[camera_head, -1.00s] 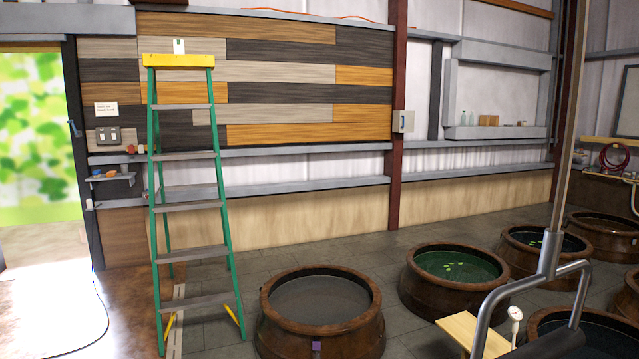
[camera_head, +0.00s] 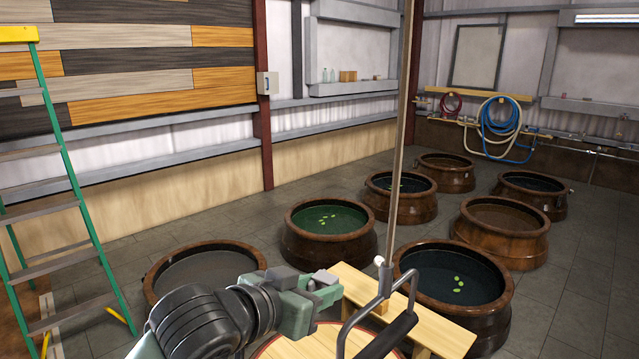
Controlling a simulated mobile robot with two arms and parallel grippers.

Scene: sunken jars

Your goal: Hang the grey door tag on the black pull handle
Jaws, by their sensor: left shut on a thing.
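The black pull handle (camera_head: 388,336) is the dark grip across the bottom of a grey bent metal frame that hangs from a long thin rod. My left gripper (camera_head: 327,283) comes in from the lower left, just left of this frame and apart from the grip. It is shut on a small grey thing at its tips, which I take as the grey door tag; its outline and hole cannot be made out. My right gripper is not in view.
A wooden bench (camera_head: 432,328) and a round wooden top (camera_head: 290,346) are below the handle. A green ladder (camera_head: 75,190) stands at the left. Free floor lies between jars and wall.

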